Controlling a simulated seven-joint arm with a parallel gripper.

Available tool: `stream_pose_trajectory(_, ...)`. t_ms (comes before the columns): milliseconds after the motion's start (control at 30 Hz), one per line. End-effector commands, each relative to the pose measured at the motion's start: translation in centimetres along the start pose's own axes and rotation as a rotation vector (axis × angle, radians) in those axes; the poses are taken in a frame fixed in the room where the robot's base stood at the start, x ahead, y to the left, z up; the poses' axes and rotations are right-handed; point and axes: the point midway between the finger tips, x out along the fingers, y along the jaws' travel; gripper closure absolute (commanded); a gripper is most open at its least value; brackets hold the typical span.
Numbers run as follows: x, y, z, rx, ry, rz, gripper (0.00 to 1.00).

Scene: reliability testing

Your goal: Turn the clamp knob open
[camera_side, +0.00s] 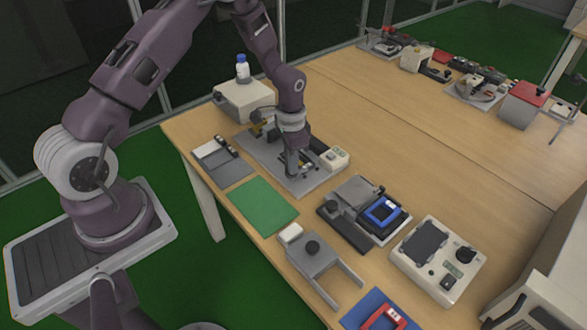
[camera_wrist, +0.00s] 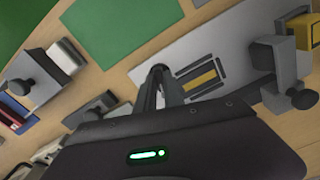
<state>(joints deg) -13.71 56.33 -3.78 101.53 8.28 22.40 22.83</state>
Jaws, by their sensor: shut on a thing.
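My gripper (camera_side: 296,170) points down over the right part of a long grey base plate (camera_side: 258,160). In the wrist view, my gripper (camera_wrist: 161,72) has its dark fingers close together over the pale plate (camera_wrist: 228,45), shut on a small dark part. That part is mostly hidden, and I cannot tell whether it is the clamp knob. A black knob (camera_wrist: 303,97) on a grey block with a yellow piece stands apart at the right of the wrist view.
A green mat (camera_side: 263,205) lies in front of the plate. A small white box (camera_side: 335,158) stands right of my gripper. A device with a blue frame (camera_side: 383,212) and a white control box (camera_side: 438,260) are further right. The table's middle back is clear.

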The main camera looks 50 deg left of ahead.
Motion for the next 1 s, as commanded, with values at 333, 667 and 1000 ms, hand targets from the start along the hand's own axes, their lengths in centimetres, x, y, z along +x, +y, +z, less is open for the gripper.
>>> stream_pose_trajectory(333, 0.05, 0.04, -0.04, 0.560, 0.001, 0.001, 1.00)
stream_pose_trajectory(667, 0.12, 0.08, -0.02, 1.071, 0.002, 0.001, 1.00)
stream_pose_trajectory(1000, 0.15, 0.09, 0.02, 1.247, 0.000, 0.001, 0.76)
